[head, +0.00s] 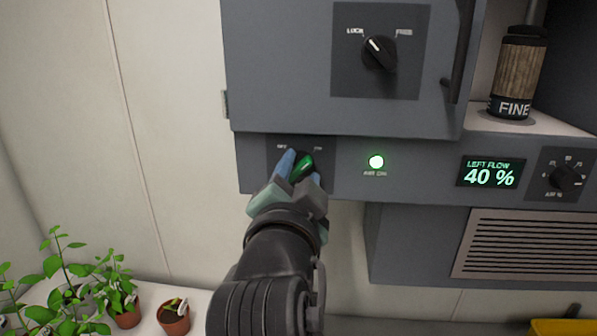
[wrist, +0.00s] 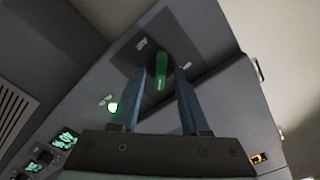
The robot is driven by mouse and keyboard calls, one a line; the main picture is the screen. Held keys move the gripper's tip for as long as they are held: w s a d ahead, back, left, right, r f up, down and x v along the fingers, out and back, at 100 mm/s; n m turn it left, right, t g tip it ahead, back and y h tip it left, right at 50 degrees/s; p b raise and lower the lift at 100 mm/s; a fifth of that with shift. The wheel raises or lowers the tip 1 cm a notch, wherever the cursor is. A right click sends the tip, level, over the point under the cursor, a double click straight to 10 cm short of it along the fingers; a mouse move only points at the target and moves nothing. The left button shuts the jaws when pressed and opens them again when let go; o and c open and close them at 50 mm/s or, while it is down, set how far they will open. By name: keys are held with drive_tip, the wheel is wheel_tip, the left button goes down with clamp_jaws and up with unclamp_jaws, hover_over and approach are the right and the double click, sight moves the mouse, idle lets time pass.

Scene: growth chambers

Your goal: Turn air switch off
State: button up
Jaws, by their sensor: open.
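The air switch (head: 303,164) is a green-lit knob on the grey panel, below labels OFF at left and ON at right. In the head view it leans up and to the right, toward ON. My gripper (head: 301,171) is at the switch with its blue fingers apart, one on either side of the knob. In the wrist view, the green knob (wrist: 160,72) shows between the fingertips (wrist: 170,70); I cannot tell whether they touch it. The air lamp (head: 376,162) glows green; it also shows in the wrist view (wrist: 112,107).
Above is a door with a LOCK/FREE knob (head: 379,53) and a dark handle (head: 459,50). At right are a LEFT FLOW display (head: 490,173) reading 40 %, another dial (head: 565,177) and a jar (head: 517,72). Potted plants (head: 174,318) stand at lower left.

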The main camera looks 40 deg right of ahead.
clamp_jaws()
idle(0.5)
drive_tip(key=n+p, duration=0.1)
drive_tip(key=n, duration=0.3)
drive_tip(key=shift+w+a+r+n, duration=0.1)
drive_tip(key=shift+n, duration=0.2)
drive_tip(key=n+p, duration=0.1)
drive_tip(key=n, duration=0.3)
drive_tip(key=shift+n, duration=0.3)
drive_tip(key=n+p, duration=0.2)
drive_tip(key=n, duration=0.2)
drive_tip(key=shift+w+a+n, duration=0.1)
drive_tip(key=shift+w+n, duration=0.05)
drive_tip(key=shift+n, duration=0.15)
drive_tip(key=shift+n+p, duration=1.1)
drive_tip(key=shift+n, duration=0.9)
